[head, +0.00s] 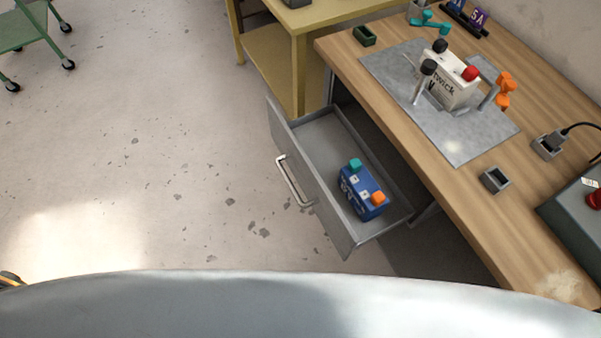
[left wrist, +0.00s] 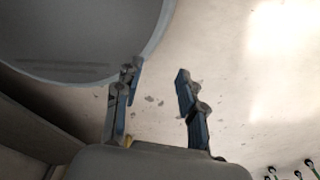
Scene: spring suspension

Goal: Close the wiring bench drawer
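The wiring bench drawer (head: 318,205) is grey and stands pulled out from under the wooden bench (head: 455,205) in the head view. Its silver bar handle (head: 292,182) is on the front panel, facing left. A blue box (head: 362,196) with a teal cap and an orange cap sits inside the drawer. My left gripper (left wrist: 155,90) shows in the left wrist view with its two fingers apart and nothing between them, above the floor. It is away from the drawer, which does not show in that view. My right gripper is not in view.
On the bench, a metal plate (head: 475,140) holds a white box (head: 450,82) with black and red knobs. A yellow table (head: 290,60) stands behind the drawer. A green cart (head: 22,30) is at the far left. The floor (head: 150,150) left of the drawer is clear.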

